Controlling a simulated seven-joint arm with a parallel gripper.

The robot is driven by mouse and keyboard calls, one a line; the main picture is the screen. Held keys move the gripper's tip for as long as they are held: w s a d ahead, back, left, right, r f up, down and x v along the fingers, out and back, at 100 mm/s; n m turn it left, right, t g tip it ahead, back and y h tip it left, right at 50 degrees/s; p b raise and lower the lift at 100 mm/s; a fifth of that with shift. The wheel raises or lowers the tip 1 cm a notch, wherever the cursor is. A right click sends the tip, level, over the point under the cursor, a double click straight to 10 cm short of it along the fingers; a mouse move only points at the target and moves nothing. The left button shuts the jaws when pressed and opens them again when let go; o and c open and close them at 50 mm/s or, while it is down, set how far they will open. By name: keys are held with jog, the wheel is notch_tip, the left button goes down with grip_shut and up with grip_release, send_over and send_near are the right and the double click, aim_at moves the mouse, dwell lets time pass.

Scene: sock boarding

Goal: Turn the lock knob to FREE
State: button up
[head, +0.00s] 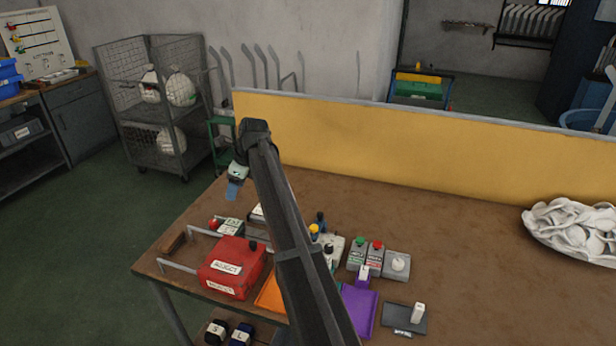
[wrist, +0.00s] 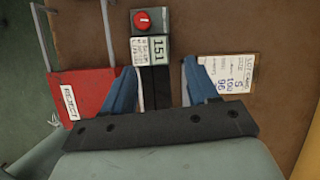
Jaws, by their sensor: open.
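A round red knob (wrist: 143,20) with a pale mark sits on a small grey-green box beside a 151 readout in the wrist view. I take it for the lock knob; its lettering is too small to read, so its setting is unclear. The red knob (head: 214,223) also shows on the left part of the table in the head view. My gripper (wrist: 160,72) is open and empty, its blue fingers spread apart. The knob lies beyond the fingertips, not between them. In the head view my gripper (head: 234,188) hangs above the table's left end.
A red REJECT bin (head: 230,267) stands near the knob box, with metal rails beside it. A lot card (wrist: 226,84) lies to the right in the wrist view. Button boxes (head: 359,252), a purple tray (head: 362,312) and a yellow back panel (head: 400,145) are further right.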

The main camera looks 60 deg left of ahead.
jog(key=w+d+t, duration=0.1)
jog(key=w+d, duration=0.1)
jog(key=w, duration=0.9)
jog(key=w+d+y, duration=0.1)
jog(key=w, duration=0.9)
jog(key=shift+w+d+f+t, duration=0.35)
jog(key=shift+w+f+t, duration=0.05)
jog(key=shift+f, duration=0.05)
jog(key=shift+c, duration=0.3)
